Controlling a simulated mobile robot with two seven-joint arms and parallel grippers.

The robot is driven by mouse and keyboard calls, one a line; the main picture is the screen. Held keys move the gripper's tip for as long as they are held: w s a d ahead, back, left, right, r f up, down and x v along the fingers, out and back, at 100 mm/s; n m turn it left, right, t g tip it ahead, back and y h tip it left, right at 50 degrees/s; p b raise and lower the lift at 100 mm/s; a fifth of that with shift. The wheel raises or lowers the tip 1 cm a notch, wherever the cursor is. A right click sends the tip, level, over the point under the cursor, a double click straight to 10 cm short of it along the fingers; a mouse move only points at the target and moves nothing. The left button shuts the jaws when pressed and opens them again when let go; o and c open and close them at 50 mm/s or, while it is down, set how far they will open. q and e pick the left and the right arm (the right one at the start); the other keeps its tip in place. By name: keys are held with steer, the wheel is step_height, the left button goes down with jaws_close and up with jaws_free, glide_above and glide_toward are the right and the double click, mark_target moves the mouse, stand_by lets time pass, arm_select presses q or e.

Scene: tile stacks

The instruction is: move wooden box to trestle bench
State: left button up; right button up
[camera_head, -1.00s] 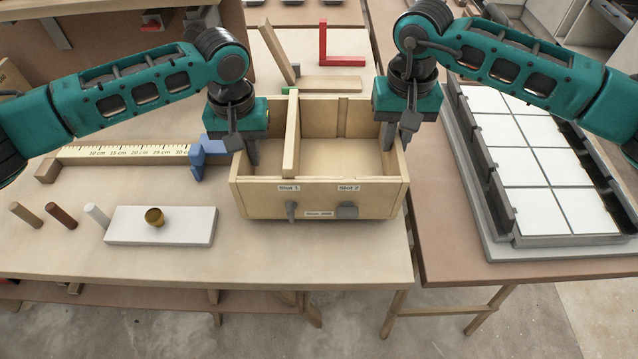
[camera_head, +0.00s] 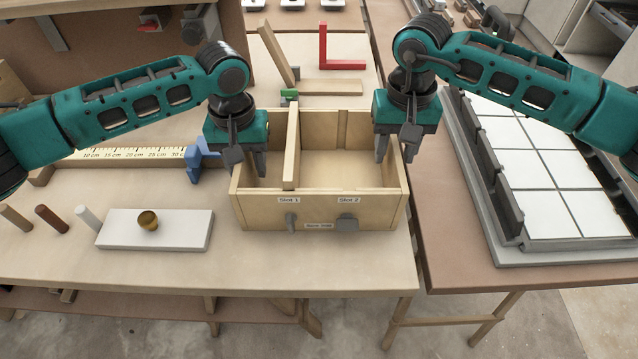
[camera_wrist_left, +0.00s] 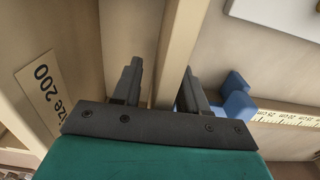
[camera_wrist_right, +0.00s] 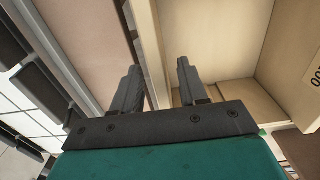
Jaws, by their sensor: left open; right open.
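My right gripper (camera_head: 396,152) is at the right wall. In the right wrist view its open fingers (camera_wrist_right: 158,80) straddle that wall. A brown-topped bench (camera_head: 455,265) with slanted trestle legs stands to the right, probably the trestle bench.
A grey tray of white tiles (camera_head: 548,168) covers much of the right bench. Left of the box are a ruler with a blue stop (camera_head: 200,160), a white board with a brass knob (camera_head: 185,230) and several pegs.

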arm_select(q)
steer(key=shift+r, duration=0.1)
step_height(320, 180, up, 12)
steer(key=shift+f, duration=0.2)
steer(key=shift+r, duration=0.1)
arm_select(e)
steer(key=shift+r, duration=0.25)
step_height(320, 180, up, 12)
steer(key=shift+f, duration=0.2)
stand_by(0.3)
